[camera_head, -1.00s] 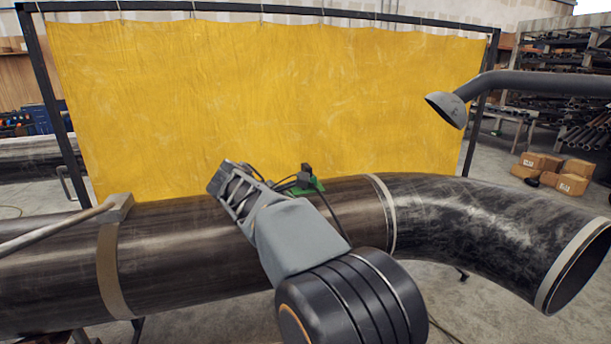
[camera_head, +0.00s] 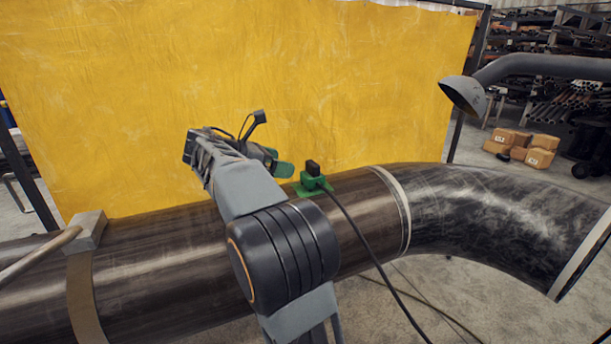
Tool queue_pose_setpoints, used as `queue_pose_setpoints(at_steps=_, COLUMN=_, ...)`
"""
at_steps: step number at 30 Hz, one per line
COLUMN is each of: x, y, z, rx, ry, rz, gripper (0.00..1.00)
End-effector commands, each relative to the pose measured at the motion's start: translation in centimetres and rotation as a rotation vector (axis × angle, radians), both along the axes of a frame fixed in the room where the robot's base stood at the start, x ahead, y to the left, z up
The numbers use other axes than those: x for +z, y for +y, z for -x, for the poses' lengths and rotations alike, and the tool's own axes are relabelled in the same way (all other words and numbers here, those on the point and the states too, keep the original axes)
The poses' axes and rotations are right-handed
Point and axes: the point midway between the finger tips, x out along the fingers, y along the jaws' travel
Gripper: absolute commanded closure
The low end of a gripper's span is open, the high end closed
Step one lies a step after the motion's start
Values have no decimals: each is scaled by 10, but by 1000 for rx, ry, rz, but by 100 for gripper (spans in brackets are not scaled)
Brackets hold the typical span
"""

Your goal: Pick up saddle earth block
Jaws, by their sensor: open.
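The saddle earth block (camera_head: 313,184) is a small green piece with a black top. It sits on top of the big dark pipe (camera_head: 345,215), left of the pale band, and a black cable runs from it down the pipe's near side. My gripper (camera_head: 276,160) is open, just left of the block and a little higher in the picture, with a visible gap between them. A green part shows at its tip. My wrist and arm links hide part of the gripper and the pipe left of the block. Nothing shows between the fingers.
A metal clamp strap (camera_head: 80,280) with a bar circles the pipe at left. A yellow curtain (camera_head: 300,80) hangs behind the pipe. A grey hood on a duct (camera_head: 465,95) hangs at upper right. Cardboard boxes (camera_head: 525,148) lie on the floor at back right.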

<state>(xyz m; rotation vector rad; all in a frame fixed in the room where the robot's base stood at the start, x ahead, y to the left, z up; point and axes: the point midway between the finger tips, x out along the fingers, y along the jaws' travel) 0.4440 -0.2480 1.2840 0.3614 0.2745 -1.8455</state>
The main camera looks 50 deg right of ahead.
Motion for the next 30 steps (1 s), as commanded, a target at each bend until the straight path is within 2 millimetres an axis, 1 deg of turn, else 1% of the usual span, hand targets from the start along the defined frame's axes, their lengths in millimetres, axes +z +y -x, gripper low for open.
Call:
queue_pose_setpoints(at_steps=1, x=-3, y=-11, z=6, rx=-10, ry=1, rz=0, gripper=11)
queue_pose_setpoints(at_steps=3, x=-8, y=-25, z=11, rx=-16, ry=0, rz=0, gripper=11)
queue_pose_setpoints(at_steps=6, x=-15, y=-42, z=17, rx=-21, ry=0, rz=-1, gripper=11)
queue_pose_setpoints(at_steps=9, x=-20, y=-55, z=21, rx=-22, ry=-1, rz=0, gripper=11)
queue_pose_setpoints(at_steps=12, x=-23, y=-62, z=23, rx=-21, ry=0, rz=0, gripper=11)
queue_pose_setpoints(at_steps=17, x=-26, y=-67, z=25, rx=-18, ry=0, rz=0, gripper=11)
queue_pose_setpoints(at_steps=25, x=-40, y=-96, z=33, rx=-17, ry=-1, rz=-2, gripper=11)
queue_pose_setpoints(at_steps=30, x=-46, y=-108, z=36, rx=-15, ry=0, rz=-1, gripper=11)
